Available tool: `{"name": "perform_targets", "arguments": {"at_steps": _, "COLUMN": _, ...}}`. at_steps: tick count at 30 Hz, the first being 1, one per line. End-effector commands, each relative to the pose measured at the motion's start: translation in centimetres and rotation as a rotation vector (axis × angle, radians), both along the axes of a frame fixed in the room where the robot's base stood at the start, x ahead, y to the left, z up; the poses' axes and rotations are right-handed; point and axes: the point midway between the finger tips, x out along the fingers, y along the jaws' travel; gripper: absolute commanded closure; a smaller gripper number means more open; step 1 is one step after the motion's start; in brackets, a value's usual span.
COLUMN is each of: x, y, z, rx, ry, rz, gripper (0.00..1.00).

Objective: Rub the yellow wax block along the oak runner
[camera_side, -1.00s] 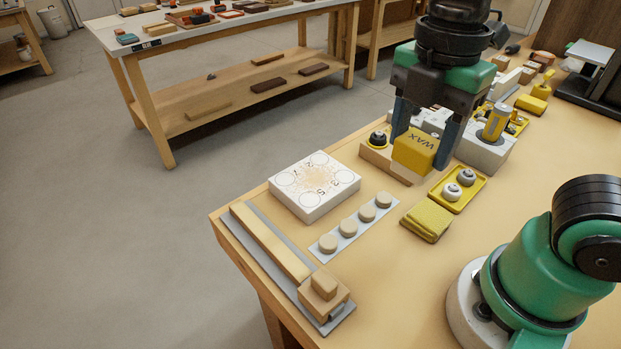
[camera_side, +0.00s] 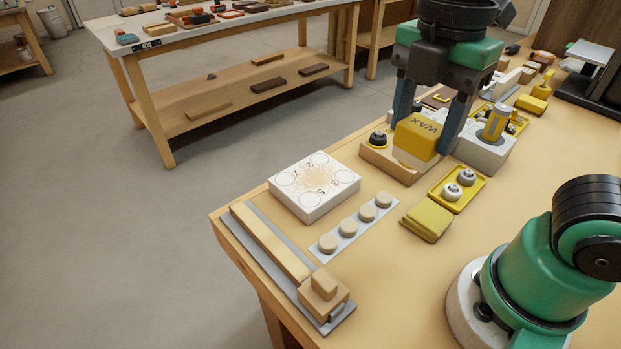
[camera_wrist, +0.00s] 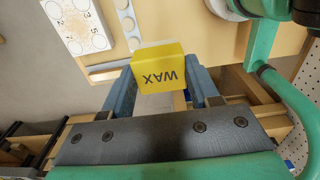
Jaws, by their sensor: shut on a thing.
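My gripper (camera_side: 426,130) is shut on the yellow wax block (camera_side: 417,137), which has WAX printed on it and a pale lower part. It holds the block just above a wooden holder (camera_side: 388,164); I cannot tell whether they still touch. In the wrist view the wax block (camera_wrist: 157,73) sits between my two blue fingers. The long wooden strip that looks like the oak runner (camera_side: 268,242) lies on a grey base at the bench's left edge, away from my gripper. A wooden block with a knob (camera_side: 324,293) sits at its near end.
A white numbered box (camera_side: 314,187) and a grey strip with several round pegs (camera_side: 350,229) lie between holder and runner. A yellow cloth (camera_side: 427,221) and a yellow tray (camera_side: 441,199) are at right. A can (camera_side: 495,122) stands behind. The front bench top is clear.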

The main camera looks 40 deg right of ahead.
Motion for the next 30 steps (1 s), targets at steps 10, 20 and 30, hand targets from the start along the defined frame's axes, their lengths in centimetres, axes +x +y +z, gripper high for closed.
{"name": "perform_targets", "arguments": {"at_steps": 10, "x": 6.1, "y": 3.6, "z": -1.3, "rx": 0.000, "ry": 0.000, "rz": 0.004, "gripper": 0.88}}
{"name": "perform_targets", "arguments": {"at_steps": 20, "x": 12.5, "y": 9.0, "z": -6.4, "rx": 0.000, "ry": 0.000, "rz": 0.003, "gripper": 0.88}}
{"name": "perform_targets", "arguments": {"at_steps": 30, "x": 14.3, "y": 11.2, "z": -9.3, "rx": 0.000, "ry": 0.000, "rz": 0.000, "gripper": 0.88}}
